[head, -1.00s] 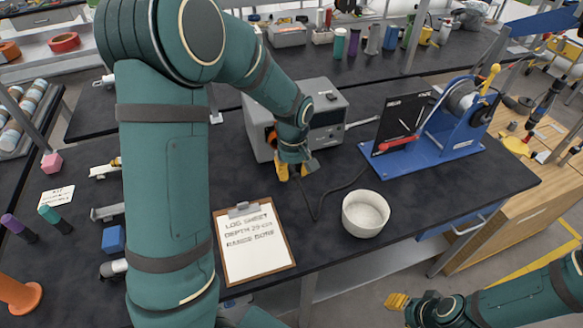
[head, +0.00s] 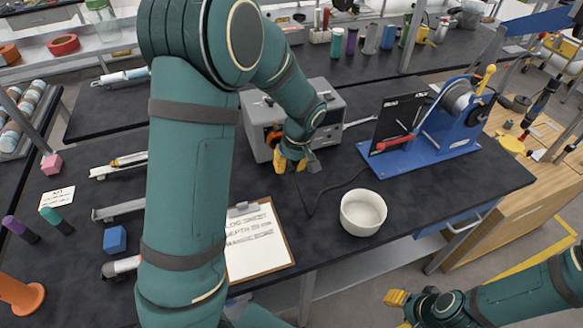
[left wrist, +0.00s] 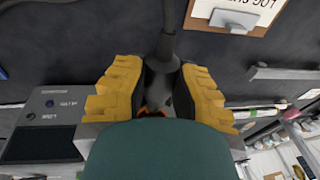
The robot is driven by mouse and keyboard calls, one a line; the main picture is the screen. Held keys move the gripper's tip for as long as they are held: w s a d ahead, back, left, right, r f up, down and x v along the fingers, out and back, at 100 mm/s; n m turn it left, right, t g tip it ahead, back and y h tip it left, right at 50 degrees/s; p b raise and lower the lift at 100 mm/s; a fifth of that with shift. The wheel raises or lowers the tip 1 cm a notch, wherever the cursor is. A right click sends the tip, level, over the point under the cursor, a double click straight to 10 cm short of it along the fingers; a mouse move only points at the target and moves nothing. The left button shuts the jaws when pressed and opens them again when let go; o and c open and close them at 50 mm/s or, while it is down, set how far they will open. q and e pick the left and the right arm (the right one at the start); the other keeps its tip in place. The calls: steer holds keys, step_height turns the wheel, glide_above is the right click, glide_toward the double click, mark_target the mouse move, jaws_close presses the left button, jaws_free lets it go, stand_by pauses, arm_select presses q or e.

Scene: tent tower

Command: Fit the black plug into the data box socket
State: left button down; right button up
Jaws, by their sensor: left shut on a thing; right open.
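The data box (head: 322,98) is a grey case on the dark bench, with an orange-edged opening on its front, partly hidden by my left arm. My left gripper (head: 289,163) is at the box's front. In the left wrist view, its yellow fingers are shut on the black plug (left wrist: 161,72), with the cable running up from it. A bit of orange shows just beyond the plug, and the box's panel (left wrist: 55,115) is at lower left. I cannot tell whether the plug is in the socket. My right gripper (head: 397,298) is open and empty, at the lower right off the bench.
A black cable (head: 325,198) lies on the bench from the gripper towards the blue reel stand (head: 425,155). A white bowl (head: 362,212) stands near the front edge. A clipboard (head: 262,258) lies left of it. A blue cube (head: 116,239) is further left.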

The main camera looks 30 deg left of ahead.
arm_select(q)
steer(key=shift+w+a, duration=1.2)
steer(key=shift+a, duration=0.15)
steer(key=shift+w+a, duration=0.9)
steer(key=shift+a, duration=0.2)
stand_by(1.4)
steer(key=c, duration=0.8)
jaws_free()
steer(key=shift+c, duration=0.2)
steer(key=shift+r, duration=0.1)
steer(key=v, duration=1.2)
steer(key=shift+a, duration=0.1)
